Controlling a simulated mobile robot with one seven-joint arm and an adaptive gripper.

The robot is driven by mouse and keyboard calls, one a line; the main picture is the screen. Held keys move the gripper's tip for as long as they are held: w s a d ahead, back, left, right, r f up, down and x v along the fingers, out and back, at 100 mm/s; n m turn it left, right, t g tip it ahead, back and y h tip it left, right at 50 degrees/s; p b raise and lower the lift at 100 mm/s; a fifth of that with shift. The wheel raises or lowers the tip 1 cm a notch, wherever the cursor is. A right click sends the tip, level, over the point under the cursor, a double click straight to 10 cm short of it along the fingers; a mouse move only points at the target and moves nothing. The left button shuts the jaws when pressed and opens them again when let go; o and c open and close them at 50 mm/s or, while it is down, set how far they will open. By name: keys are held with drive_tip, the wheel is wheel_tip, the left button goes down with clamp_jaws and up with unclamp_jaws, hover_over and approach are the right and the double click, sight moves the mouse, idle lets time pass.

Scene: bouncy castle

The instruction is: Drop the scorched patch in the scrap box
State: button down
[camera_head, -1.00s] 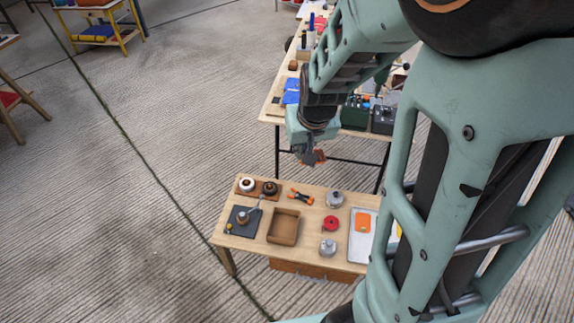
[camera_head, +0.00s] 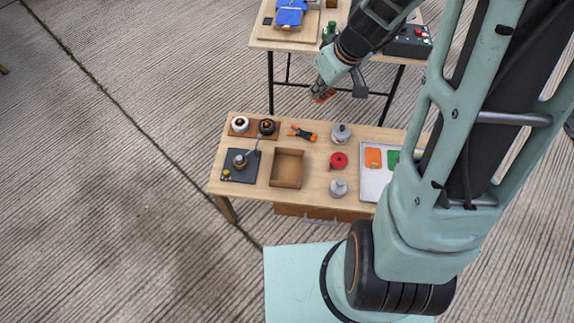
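The scorched patch (camera_head: 325,97) is a small orange-brown piece at the tip of my gripper (camera_head: 321,94). My gripper appears shut on it and holds it in the air beyond the far edge of the near wooden table. The fingers are small in view and partly cover the patch. The scrap box (camera_head: 287,184), an open brown box, stands on the left-middle part of the near table and looks empty. My gripper is above and a little to the right of the box in the picture, well apart from it.
The near table (camera_head: 318,185) also holds a dark board (camera_head: 240,166) with a tool, two spools (camera_head: 267,127), orange-black clamps (camera_head: 303,133), a red roll (camera_head: 339,160), metal pots (camera_head: 340,133) and a tray (camera_head: 371,190) with orange and green patches. A cluttered table (camera_head: 262,39) stands behind.

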drive_tip(key=w+a+f+n+g+y+b, duration=0.1)
drive_tip(key=a+f+n+g+b, duration=0.1)
drive_tip(key=f+n+b, duration=0.4)
drive_tip(key=w+a+f+n+g+b, duration=0.1)
drive_tip(key=a+f+n+b, duration=0.4)
drive_tip(key=f+b, duration=1.1)
wheel_tip(320, 180, down, 11)
drive_tip(key=shift+w+a+n+g+y, duration=0.2)
drive_tip(key=shift+n+g+y, duration=0.2)
drive_tip(key=shift+n+g, duration=0.4)
drive_tip(key=c, duration=2.1)
unclamp_jaws()
drive_tip(key=v, duration=1.2)
